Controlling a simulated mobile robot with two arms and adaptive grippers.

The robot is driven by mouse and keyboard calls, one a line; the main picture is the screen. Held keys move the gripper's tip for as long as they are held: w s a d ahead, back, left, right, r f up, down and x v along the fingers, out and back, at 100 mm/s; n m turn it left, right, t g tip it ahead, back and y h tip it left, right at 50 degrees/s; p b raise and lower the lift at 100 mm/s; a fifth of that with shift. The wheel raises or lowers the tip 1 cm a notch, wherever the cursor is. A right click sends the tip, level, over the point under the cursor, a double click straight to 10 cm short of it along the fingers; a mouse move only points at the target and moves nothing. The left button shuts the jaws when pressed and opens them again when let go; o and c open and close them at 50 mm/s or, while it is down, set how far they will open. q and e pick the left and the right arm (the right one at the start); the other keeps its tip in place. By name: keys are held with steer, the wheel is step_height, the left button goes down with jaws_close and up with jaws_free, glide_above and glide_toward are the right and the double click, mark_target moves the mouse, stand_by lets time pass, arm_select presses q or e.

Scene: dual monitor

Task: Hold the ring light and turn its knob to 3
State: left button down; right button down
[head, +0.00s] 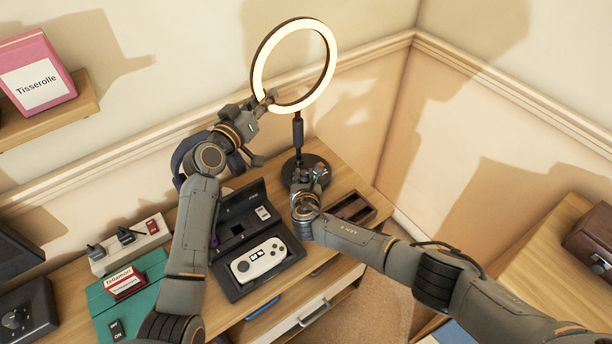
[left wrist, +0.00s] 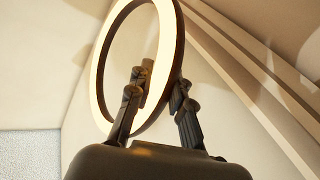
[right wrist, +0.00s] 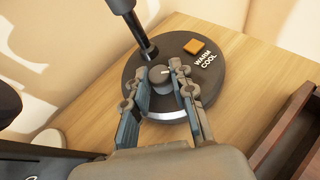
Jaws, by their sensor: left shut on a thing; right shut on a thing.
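The ring light (head: 332,62) stands upright and lit at the back of the desk. Its dark pole (head: 298,132) rises from a round black base (right wrist: 213,84). My left gripper (head: 268,97) is shut on the lower left part of the ring; the left wrist view shows the ring (left wrist: 105,65) between the fingers (left wrist: 160,95). My right gripper (right wrist: 160,74) is shut on the small dark knob (right wrist: 160,80) on the base. A short light mark shows on the knob. No scale numbers can be read; the fingers hide part of the base around it.
The base carries an orange switch (right wrist: 194,46) beside the words WARM and COOL. A black open case (head: 230,283) with a white controller (head: 258,260) lies left of my right forearm. A brown tray (head: 352,207) is right of the base. Walls close in behind.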

steer(key=shift+w+a+r+m+h, duration=0.1)
steer(key=shift+a+m+h, duration=0.1)
steer(key=shift+m+h, duration=1.05)
steer(key=shift+h, duration=0.25)
steer(key=c, duration=1.1)
jaws_free()
steer(key=v, duration=1.2)
